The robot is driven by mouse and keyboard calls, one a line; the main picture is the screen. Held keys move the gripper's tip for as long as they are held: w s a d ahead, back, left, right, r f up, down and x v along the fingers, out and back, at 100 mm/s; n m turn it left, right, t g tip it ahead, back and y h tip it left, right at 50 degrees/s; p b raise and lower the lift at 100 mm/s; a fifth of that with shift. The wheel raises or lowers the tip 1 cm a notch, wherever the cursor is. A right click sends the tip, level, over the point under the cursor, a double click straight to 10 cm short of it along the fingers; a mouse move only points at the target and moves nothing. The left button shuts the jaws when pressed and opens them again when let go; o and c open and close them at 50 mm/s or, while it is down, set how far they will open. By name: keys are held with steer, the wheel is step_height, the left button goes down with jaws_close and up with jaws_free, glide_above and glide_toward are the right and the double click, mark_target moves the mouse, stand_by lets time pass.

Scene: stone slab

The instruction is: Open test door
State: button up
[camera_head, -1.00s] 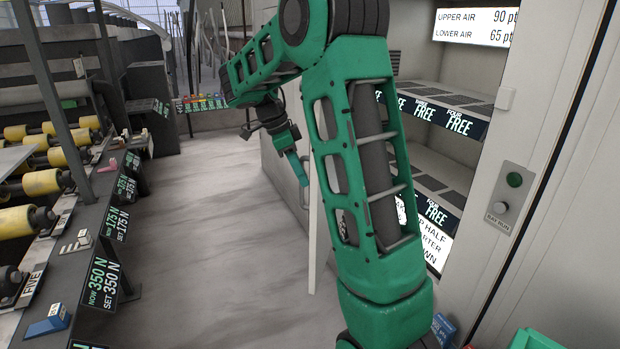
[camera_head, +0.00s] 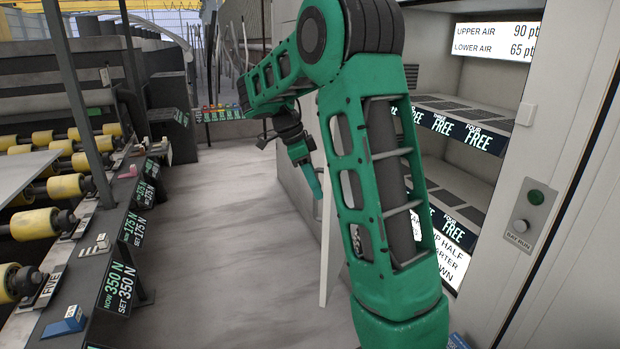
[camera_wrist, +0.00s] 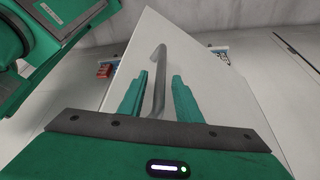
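The door (camera_head: 328,250) is a thin white panel, seen almost edge-on in the head view, standing out from the cabinet into the aisle. In the wrist view its pale face (camera_wrist: 215,110) fills the middle, with a grey bar handle (camera_wrist: 159,82) bent at its top end. My gripper (camera_wrist: 160,82) is open, its two green fingers on either side of the handle. A gap shows between the handle and each finger; contact cannot be told.
The cabinet's lit shelves (camera_head: 455,135) are right of the door. A panel with a green lamp and button (camera_head: 530,212) is at far right. Yellow rollers (camera_head: 55,190) line the left side. The grey floor (camera_head: 230,220) between is clear.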

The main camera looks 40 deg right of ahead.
steer(key=v, duration=1)
steer(key=shift+r, duration=0.3)
steer(key=shift+w, duration=0.15)
